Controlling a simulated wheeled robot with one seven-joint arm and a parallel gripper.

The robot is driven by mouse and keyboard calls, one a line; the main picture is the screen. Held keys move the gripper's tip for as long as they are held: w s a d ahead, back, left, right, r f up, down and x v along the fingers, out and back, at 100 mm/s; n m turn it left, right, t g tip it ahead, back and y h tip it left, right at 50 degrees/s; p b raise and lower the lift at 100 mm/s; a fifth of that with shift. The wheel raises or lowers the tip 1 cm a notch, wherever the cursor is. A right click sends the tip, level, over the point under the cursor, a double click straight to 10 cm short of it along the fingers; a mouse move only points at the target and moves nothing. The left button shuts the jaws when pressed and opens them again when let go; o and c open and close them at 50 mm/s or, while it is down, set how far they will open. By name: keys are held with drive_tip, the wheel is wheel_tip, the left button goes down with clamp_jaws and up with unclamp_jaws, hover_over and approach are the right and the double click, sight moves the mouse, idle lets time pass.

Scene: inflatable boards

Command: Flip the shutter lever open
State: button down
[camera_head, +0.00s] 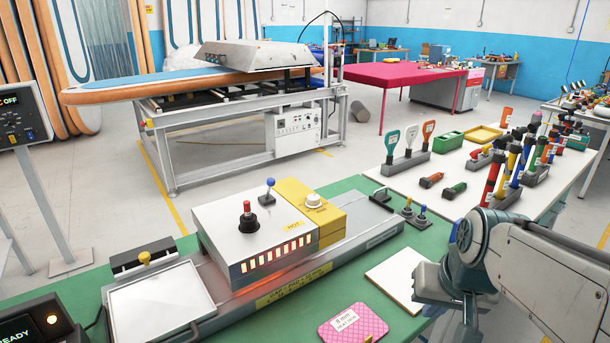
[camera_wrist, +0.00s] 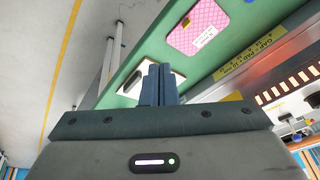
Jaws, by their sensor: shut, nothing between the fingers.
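A grey heater unit (camera_head: 255,243) with a row of glowing slots stands on the green bench. No readable label shows which one is the shutter lever. My gripper (camera_wrist: 160,84) is shut and empty in the wrist view, its fingers together. In the head view my arm's end is at the lower right, to the right of the heater unit and apart from it; its fingertips are not clearly visible there.
A pink card (camera_head: 353,322) and a white plate (camera_head: 397,280) lie on the green bench between the unit and my arm. A white tray (camera_head: 160,303) is at the left. A tool table (camera_head: 470,185) is at the right.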

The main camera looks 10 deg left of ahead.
drive_tip(key=w+a+r+n+y+p, duration=0.1)
drive_tip(key=w+a+r, duration=0.4)
drive_tip(key=w+a, duration=0.7)
drive_tip(key=w+a+r+n+t+y+p, duration=0.1)
drive_tip(key=w+a+r+y+p, duration=0.2)
drive_tip(key=w+a, duration=1)
wheel_tip(320, 180, up, 3)
drive_tip(key=shift+w+a+f+y, duration=0.15)
drive_tip(key=shift+a+y, duration=0.05)
drive_tip(key=shift+y, duration=0.7)
drive_tip(key=p, duration=0.3)
approach(269, 190)
drive_tip(key=w+d+f, duration=0.1)
drive_tip(key=f, duration=0.1)
drive_tip(key=w+d+f, duration=0.1)
drive_tip(key=w+d, duration=0.1)
drive_tip(key=shift+f, duration=0.35)
drive_tip(key=a, duration=0.2)
drive_tip(key=a+p, duration=0.1)
drive_tip(key=shift+s+r, duration=0.2)
drive_tip(key=shift+r, duration=0.1)
drive_tip(key=shift+a, duration=0.45)
